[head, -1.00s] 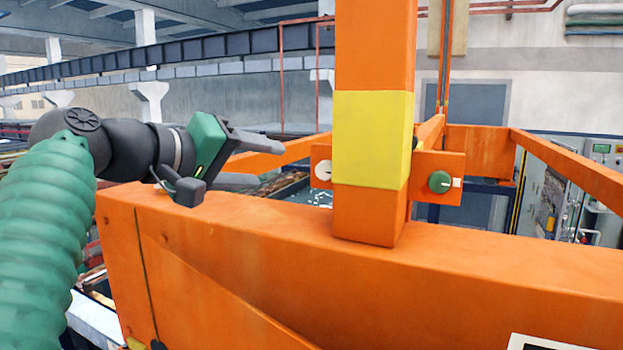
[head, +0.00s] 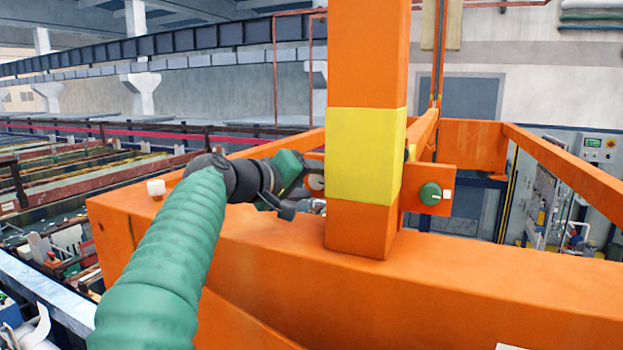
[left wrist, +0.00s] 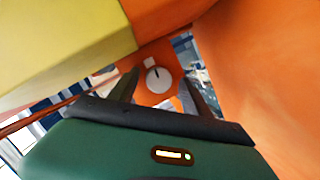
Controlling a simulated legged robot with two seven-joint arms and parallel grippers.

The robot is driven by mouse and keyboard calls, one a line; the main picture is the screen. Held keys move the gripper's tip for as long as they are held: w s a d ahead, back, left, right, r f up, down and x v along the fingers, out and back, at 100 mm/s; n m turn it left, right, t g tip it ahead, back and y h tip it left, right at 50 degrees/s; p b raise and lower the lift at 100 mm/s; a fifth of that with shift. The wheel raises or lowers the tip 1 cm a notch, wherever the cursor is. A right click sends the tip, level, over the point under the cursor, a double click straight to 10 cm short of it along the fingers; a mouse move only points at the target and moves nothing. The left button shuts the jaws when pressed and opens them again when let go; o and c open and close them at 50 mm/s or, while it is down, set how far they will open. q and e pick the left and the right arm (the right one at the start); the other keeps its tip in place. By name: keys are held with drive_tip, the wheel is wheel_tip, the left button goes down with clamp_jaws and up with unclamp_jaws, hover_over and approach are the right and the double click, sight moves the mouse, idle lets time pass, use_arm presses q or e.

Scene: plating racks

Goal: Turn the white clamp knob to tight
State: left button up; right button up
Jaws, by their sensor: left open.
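The white clamp knob (left wrist: 158,80) is a round disc on an orange plate (left wrist: 155,97) in the left wrist view. A small white mark sits on the plate just above it. In the head view the knob (head: 316,181) is partly hidden by my gripper, left of the yellow-banded post. My left gripper (head: 302,190) is open in front of the knob. In the left wrist view its dark fingers (left wrist: 163,82) stand either side of the knob, with gaps showing; I cannot tell whether they touch it. My right gripper is out of view.
The orange post with a yellow band (head: 365,155) stands close right of my gripper. A green knob (head: 430,194) sits on the plate at its right. The wide orange beam (head: 420,280) runs below. Open racks lie left.

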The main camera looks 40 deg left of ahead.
use_arm(q)
clamp_jaws()
drive_tip(key=shift+f+n+b, duration=0.2)
drive_tip(key=shift+n+b, duration=0.2)
drive_tip(key=shift+b, duration=0.05)
drive_tip(key=shift+r, duration=0.1)
drive_tip(key=shift+c, duration=1.9)
unclamp_jaws()
drive_tip(key=o, duration=0.4)
drive_tip(key=shift+s, duration=0.1)
